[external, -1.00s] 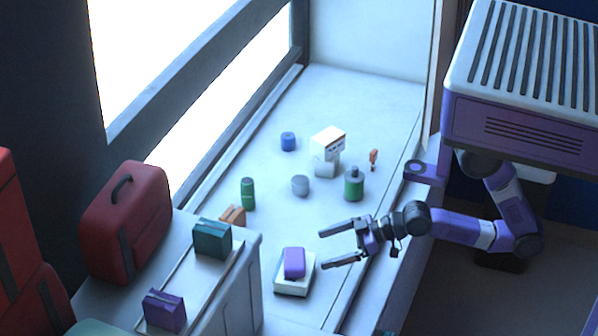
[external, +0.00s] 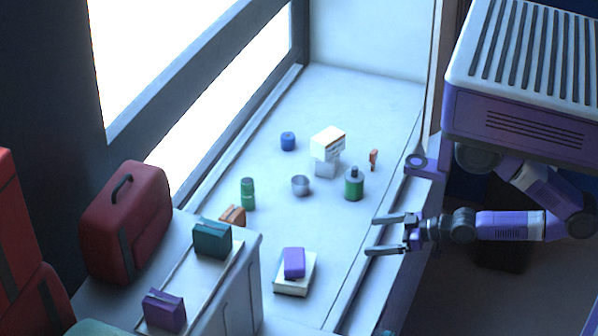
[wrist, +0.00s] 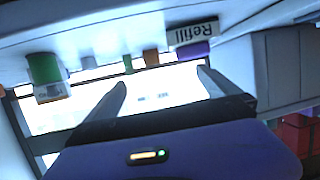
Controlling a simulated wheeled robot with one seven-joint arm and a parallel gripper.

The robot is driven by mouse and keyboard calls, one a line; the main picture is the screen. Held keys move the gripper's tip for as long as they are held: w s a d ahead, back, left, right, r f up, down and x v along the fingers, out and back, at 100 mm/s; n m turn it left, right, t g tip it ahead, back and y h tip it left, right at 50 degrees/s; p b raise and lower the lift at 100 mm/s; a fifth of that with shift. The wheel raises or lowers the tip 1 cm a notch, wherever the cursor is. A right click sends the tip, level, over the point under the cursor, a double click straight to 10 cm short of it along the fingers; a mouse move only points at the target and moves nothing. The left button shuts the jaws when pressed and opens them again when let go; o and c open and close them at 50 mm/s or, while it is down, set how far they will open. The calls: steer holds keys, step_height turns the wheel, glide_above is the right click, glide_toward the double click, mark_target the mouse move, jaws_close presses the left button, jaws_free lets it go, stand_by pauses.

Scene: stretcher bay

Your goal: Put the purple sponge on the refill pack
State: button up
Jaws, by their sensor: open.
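The purple sponge (external: 294,262) lies on top of the white refill pack (external: 291,287) at the front of the counter. In the wrist view, which looks upside down, the pack (wrist: 192,34) shows the word "Refill" and the purple sponge (wrist: 194,51) touches it. My gripper (external: 371,235) is open and empty, to the right of the pack and apart from it, near the counter's right edge. Its two fingers (wrist: 163,82) also show spread in the wrist view with nothing between them.
A green bottle (external: 354,186), a grey cup (external: 300,186), a white box (external: 327,144), a blue jar (external: 288,141) and a green can (external: 248,194) stand farther back. Counter between pack and gripper is clear.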

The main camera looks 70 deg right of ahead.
steer(key=s+d+r+m+h, duration=0.1)
steer(key=s+r+h, duration=0.1)
steer(key=s, duration=0.4)
steer(key=shift+s+d+m+t, duration=0.3)
steer(key=shift+s+d, duration=0.05)
steer(key=shift+s, duration=0.05)
